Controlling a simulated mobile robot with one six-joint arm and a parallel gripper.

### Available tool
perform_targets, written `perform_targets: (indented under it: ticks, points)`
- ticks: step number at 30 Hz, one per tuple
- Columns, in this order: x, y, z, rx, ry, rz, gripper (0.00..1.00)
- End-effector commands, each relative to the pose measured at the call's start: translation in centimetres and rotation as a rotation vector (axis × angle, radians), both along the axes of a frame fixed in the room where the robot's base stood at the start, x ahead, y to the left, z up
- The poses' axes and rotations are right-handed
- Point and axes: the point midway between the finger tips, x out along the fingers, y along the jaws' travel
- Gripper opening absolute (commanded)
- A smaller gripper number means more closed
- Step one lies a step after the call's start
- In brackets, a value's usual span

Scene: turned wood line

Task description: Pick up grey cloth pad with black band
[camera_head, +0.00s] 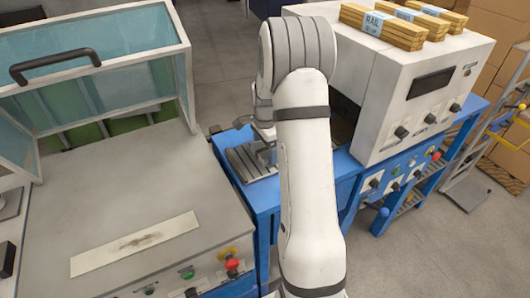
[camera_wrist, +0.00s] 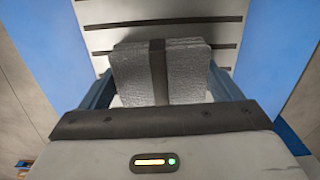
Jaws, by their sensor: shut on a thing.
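The grey cloth pad (camera_wrist: 187,75) with a black band down its middle shows in the wrist view, between the two blue fingers of my gripper (camera_wrist: 162,88). The gripper is shut on the pad's left and right sides. Behind the pad is a pale slatted plate (camera_wrist: 195,12) with dark grooves, on a blue surface. Whether the pad touches the plate I cannot tell. In the head view my arm hides the pad and most of the gripper; the slatted plate (camera_head: 247,162) shows left of the arm.
A white machine (camera_head: 436,65) with wrapped wooden bundles (camera_head: 382,26) on top stands right of the arm. A machine with a clear hood (camera_head: 95,60) and a grey top (camera_head: 110,195) is close on the left. Blue table edges (camera_head: 262,193) lie between them.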

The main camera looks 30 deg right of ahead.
Motion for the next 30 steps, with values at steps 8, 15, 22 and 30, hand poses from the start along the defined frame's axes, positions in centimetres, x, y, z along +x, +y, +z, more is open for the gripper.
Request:
perform_targets:
  ticks: [8, 15, 22, 30]
  points:
    - [0.1, 0.0, 1.2, -0.001, -0.004, 0.0, 0.63]
    - [0.1, 0.0, 6.0, -0.002, -0.005, 0.0, 0.63]
    - [0.1, 0.0, 9.3, -0.001, -0.002, 0.0, 0.63]
    - [0.0, 0.0, 10.1, 0.0, 0.001, 0.0, 0.63]
